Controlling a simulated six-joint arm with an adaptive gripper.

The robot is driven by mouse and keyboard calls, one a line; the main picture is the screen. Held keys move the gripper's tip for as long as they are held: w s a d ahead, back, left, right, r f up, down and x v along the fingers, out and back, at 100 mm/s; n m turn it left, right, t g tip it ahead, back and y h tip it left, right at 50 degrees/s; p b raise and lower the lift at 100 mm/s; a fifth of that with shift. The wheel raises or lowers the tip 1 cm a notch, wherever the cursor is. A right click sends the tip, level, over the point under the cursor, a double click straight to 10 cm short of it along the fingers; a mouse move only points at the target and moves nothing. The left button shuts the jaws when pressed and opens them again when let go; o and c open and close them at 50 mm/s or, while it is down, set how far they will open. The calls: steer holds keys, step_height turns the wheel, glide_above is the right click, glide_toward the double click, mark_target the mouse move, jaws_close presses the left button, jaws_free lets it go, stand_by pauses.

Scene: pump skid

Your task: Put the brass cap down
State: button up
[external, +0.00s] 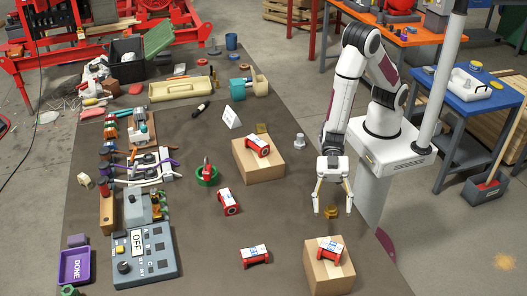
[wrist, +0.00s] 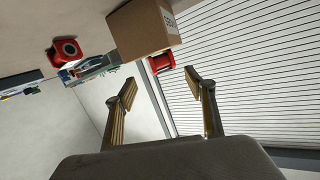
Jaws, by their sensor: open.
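A small brass cap (external: 331,211) shows in the external view at the right part of the dark table, between and below my fingertips. It seems to rest on the table top; whether a finger touches it I cannot tell. My gripper (external: 332,205) points down over it with its two fingers spread. In the wrist view my gripper (wrist: 161,82) is open, with nothing visible between the fingers. I do not make out the cap in the wrist view.
A cardboard box (external: 330,268) with a red-and-white part on top stands in front of my gripper. Another box (external: 258,160) with a similar part stands to the left. A grey metal piece (external: 299,142) stands behind. Bare table lies left of my gripper.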

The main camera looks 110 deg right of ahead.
steer(key=s+d+f+n+g+h, duration=0.1)
steer(key=s+d+n+g, duration=0.15)
steer(key=d, duration=0.55)
steer(key=s+d+f+n+g, duration=0.2)
steer(key=d+n+g, duration=0.2)
steer(key=d, duration=0.4)
glide_toward(331, 209)
steer(key=shift+x, duration=1)
steer(key=shift+w, duration=0.1)
steer(key=shift+a, duration=0.1)
steer(key=shift+x, duration=1.2)
steer(key=shift+f, duration=0.1)
